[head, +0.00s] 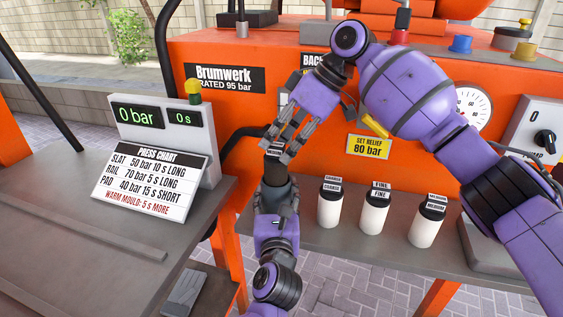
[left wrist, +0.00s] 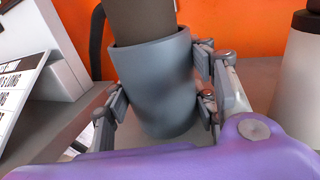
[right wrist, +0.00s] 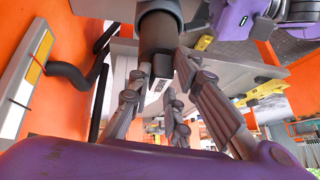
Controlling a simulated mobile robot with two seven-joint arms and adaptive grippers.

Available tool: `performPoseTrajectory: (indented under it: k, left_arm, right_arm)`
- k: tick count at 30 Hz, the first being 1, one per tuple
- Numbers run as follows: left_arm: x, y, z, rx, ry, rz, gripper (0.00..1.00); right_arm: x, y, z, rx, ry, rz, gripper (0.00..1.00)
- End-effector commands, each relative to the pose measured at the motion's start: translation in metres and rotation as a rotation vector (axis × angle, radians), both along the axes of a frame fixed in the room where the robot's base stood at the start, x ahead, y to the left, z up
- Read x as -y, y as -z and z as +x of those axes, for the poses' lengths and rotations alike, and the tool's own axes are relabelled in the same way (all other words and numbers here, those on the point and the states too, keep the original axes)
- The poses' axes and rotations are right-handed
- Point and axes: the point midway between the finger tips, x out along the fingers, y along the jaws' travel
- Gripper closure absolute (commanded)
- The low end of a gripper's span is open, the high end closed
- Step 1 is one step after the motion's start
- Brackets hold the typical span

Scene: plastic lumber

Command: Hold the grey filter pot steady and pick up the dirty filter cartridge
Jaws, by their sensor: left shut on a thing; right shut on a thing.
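The grey filter pot (left wrist: 155,85) stands upright between the fingers of my left gripper (left wrist: 160,95), which is shut on it; in the head view the pot is mostly hidden by that gripper (head: 275,195). The dirty filter cartridge (left wrist: 140,20) is a brown-grey cylinder standing in the pot's mouth, its lower part hidden inside. In the head view its dark upper part (head: 273,172) shows above the pot. My right gripper (head: 282,138) comes from above and is shut on the cartridge's top. The right wrist view shows the cartridge (right wrist: 158,33) between the fingertips.
Three white cartridges with black caps, one coarse (head: 330,205), one fine (head: 374,215) and one medium (head: 427,224), stand to the right on the grey shelf (head: 345,252). The gauge box (head: 195,130) and press chart (head: 150,182) stand left. The orange machine (head: 235,125) rises behind.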

Motion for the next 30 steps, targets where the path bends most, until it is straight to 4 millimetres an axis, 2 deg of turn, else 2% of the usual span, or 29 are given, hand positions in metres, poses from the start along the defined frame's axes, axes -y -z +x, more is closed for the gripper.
performPoseTrajectory:
  k: [1, 6, 12, 18, 27, 28, 30]
  left_arm:
    - [0.0, 0.001, 0.0, -0.001, -0.001, 0.0, 0.81]
    - [0.0, 0.001, 0.0, -0.001, -0.001, 0.0, 0.81]
    - [0.0, 0.001, 0.0, -0.001, -0.001, 0.0, 0.81]
    - [0.0, 0.001, 0.0, -0.001, -0.001, 0.0, 0.81]
    - [0.0, 0.001, 0.0, -0.001, -0.001, 0.0, 0.81]
    - [0.0, 0.001, 0.0, -0.001, -0.001, 0.0, 0.46]
    - [0.0, 0.001, 0.0, -0.001, 0.0, 0.0, 0.37]
  right_arm:
    - [-0.001, -0.017, 0.001, 0.004, -0.001, 0.002, 1.0]
    - [-0.001, -0.063, 0.0, 0.003, 0.0, 0.001, 1.0]
    - [-0.001, -0.104, 0.0, 0.0, -0.001, 0.001, 1.0]
    - [0.0, -0.123, 0.0, -0.002, -0.001, 0.001, 1.0]
    - [0.0, -0.126, 0.0, -0.002, -0.001, -0.001, 1.0]
    - [0.0, -0.126, 0.0, -0.002, -0.001, -0.001, 1.0]
    - [0.0, -0.126, 0.0, -0.002, -0.001, -0.001, 1.0]
